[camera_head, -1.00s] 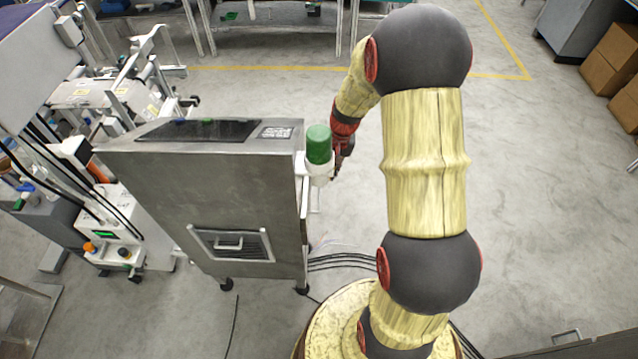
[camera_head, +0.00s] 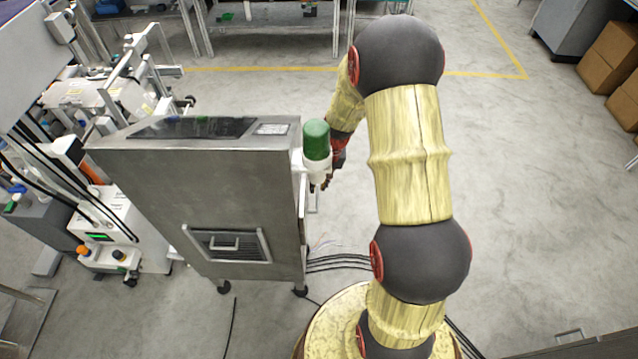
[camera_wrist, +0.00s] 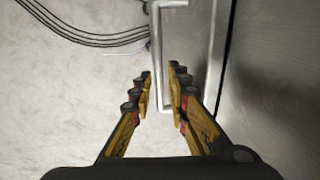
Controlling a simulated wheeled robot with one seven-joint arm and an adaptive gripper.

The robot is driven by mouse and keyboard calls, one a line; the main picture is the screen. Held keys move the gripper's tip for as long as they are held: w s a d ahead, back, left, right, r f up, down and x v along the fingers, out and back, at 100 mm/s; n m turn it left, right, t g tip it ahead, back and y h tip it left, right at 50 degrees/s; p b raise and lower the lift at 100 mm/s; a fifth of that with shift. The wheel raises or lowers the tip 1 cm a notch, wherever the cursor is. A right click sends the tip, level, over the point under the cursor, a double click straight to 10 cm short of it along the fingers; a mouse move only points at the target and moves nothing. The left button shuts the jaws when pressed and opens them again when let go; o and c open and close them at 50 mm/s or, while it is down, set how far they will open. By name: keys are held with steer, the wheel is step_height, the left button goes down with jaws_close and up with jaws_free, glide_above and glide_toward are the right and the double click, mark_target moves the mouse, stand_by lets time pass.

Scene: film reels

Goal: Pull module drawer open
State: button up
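The module is a grey metal cabinet (camera_head: 190,180) on casters. In the head view my gripper is at its right side, mostly hidden by a green-topped white cylinder (camera_head: 316,140). The wrist view shows a pale metal handle bar (camera_wrist: 156,45) standing off the cabinet's side panel (camera_wrist: 275,90). My gripper (camera_wrist: 160,76) is open, its two fingers on either side of this bar, with a gap visible between them. Whether either finger touches the bar cannot be told. The drawer's edges are not clear in either view.
A grille with a small handle (camera_head: 227,243) is on the cabinet's face towards me. Black cables (camera_head: 340,262) lie on the floor right of the cabinet. White lab equipment (camera_head: 100,225) stands close on its left. The floor to the right of my arm is clear.

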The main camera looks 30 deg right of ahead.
jaws_close()
steer(key=shift+d, duration=0.15)
stand_by(0.5)
steer(key=s+d, duration=0.8)
steer(key=d, duration=0.4)
steer(key=s+d, duration=0.8)
steer(key=d, duration=0.4)
steer(key=shift+s+d+p, duration=0.15)
steer(key=shift+s+p, duration=0.25)
steer(key=shift+p, duration=0.05)
steer(key=shift+f, duration=0.1)
steer(key=shift+o, duration=1.8)
jaws_free()
steer(key=shift+w, duration=0.1)
step_height(320, 180, up, 12)
steer(key=s+d, duration=0.1)
steer(key=d, duration=0.1)
steer(key=shift+s, duration=0.15)
